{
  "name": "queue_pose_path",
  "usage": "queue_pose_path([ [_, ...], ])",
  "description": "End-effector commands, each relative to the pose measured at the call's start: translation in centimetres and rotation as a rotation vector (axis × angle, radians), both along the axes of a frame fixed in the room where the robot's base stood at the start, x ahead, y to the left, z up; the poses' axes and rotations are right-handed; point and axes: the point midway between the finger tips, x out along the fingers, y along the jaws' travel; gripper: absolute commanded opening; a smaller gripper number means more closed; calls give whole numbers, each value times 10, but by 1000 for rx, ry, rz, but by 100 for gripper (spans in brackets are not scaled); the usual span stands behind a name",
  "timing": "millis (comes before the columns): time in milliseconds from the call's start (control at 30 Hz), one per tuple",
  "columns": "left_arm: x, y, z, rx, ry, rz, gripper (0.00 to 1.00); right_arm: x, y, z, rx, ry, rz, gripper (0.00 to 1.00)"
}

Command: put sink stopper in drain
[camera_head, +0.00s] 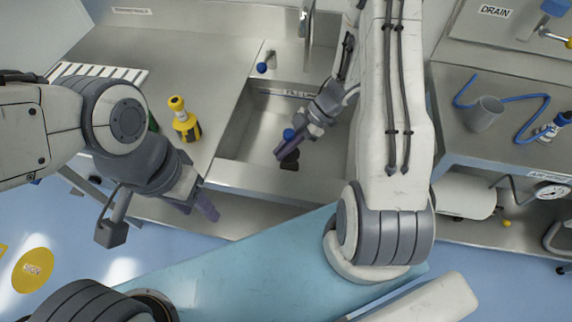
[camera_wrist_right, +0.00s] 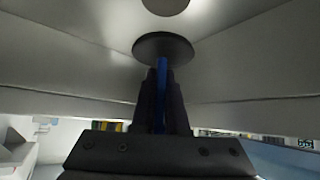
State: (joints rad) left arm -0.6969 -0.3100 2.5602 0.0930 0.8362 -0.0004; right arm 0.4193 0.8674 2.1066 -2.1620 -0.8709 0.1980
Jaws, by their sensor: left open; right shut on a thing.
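The sink stopper is a dark round disc (camera_wrist_right: 178,46) with a blue stem (camera_wrist_right: 162,75). My right gripper (camera_head: 284,150) is shut on the stem and holds the stopper inside the steel sink (camera_head: 235,137). In the right wrist view, the disc sits beyond the fingertips (camera_wrist_right: 163,90). A round grey drain (camera_wrist_right: 165,5) shows at the top edge of that view, a little apart from the disc and partly cut off. In the head view, the arm and gripper hide the drain. My left gripper (camera_head: 207,207) is open and empty in front of the counter's front edge.
A tap (camera_head: 306,30) rises behind the sink.

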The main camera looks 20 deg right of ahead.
Motion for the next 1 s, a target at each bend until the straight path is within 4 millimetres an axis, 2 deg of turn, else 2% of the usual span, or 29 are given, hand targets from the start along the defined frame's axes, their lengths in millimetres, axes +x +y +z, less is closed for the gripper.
queue_pose_path([
  [33,0,0,0,0,0,0,50,-1,0,-10,2,4,-1,0],
  [233,0,0,-1,0,0,0,50,0,1,-29,1,1,-1,0],
  [467,0,0,-1,0,0,0,50,0,1,-61,1,1,-1,0],
  [867,0,0,-3,0,0,0,50,0,1,-67,-1,-1,-1,0],
  [900,0,0,-3,0,0,0,50,0,1,-68,-1,-1,-1,15],
  [967,0,0,-2,0,0,0,50,0,1,-67,-1,-1,-1,38],
  [1000,0,0,-2,0,0,0,50,0,1,-67,-1,-1,-1,42],
])
